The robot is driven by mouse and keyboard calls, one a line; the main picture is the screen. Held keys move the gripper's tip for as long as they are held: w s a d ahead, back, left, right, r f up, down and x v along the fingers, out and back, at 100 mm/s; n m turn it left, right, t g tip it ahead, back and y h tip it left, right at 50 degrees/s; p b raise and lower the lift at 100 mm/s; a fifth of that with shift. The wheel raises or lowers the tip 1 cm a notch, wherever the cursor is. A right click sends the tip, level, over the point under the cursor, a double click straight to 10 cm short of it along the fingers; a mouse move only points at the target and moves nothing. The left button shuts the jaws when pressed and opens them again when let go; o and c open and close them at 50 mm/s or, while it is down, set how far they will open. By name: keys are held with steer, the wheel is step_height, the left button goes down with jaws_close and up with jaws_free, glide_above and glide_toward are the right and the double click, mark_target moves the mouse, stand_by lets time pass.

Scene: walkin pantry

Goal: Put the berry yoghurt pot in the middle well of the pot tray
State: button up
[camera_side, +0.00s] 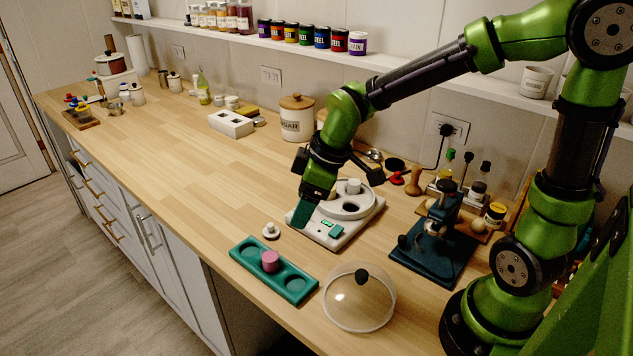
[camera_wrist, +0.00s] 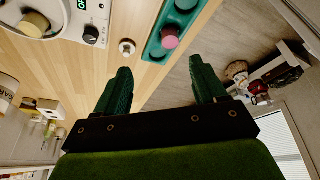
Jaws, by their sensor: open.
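The berry yoghurt pot (camera_side: 270,261), small and pink, stands upright in the middle well of the green pot tray (camera_side: 299,297). The wells on either side of it are empty. In the wrist view the pot (camera_wrist: 170,37) shows in the tray (camera_wrist: 153,46) beyond my fingertips. My gripper (camera_side: 303,213) is open and empty, apart from the pot, up and to the right of the tray in the side view. Both fingers (camera_wrist: 159,68) show in the wrist view with nothing between them.
A white appliance (camera_side: 325,232) with a round top stands beside my gripper. A small white knobbed piece (camera_side: 271,231) lies between it and the tray. A clear domed lid (camera_side: 358,310) lies right of the tray. A dark blue press (camera_side: 432,262) stands further right.

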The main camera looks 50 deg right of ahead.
steer(key=s+d+r+m+t, duration=0.1)
steer(key=s+d+r+m, duration=0.1)
steer(key=s+r+m, duration=0.2)
steer(key=s+d+r+m+t, duration=0.2)
steer(key=s+r+m, duration=0.2)
steer(key=s+m, duration=0.2)
steer(key=shift+s+d+r+m, duration=0.3)
steer(key=shift+s+d+m, duration=0.1)
steer(key=shift+s, duration=0.8)
